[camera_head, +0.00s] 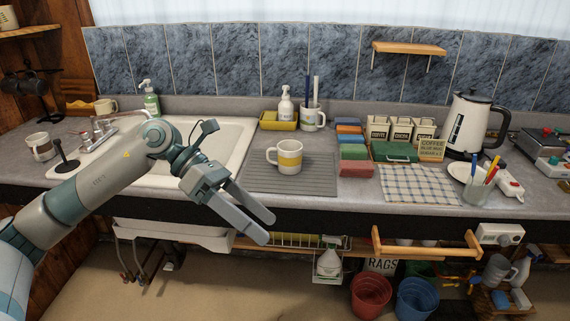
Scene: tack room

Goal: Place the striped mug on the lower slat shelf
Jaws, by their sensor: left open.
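The striped mug (288,157), white with a yellow band, stands upright on the grey ribbed drain mat (262,178) right of the sink. My left gripper (267,227) is open and empty, with its fingers pointing down and right in front of the counter edge, below and nearer than the mug. It does not touch the mug. A wooden wall shelf (408,47) hangs at the back right. A wooden frame (426,252) sits low under the counter. I cannot tell for sure which one is the lower slat shelf. My right gripper is not in view.
Behind the mug are a soap bottle (285,106) and a mug holding brushes (312,118). Stacked sponges (352,150), tins (400,130), a checked cloth (418,185) and a kettle (470,125) fill the right side. Buckets (371,294) stand on the floor.

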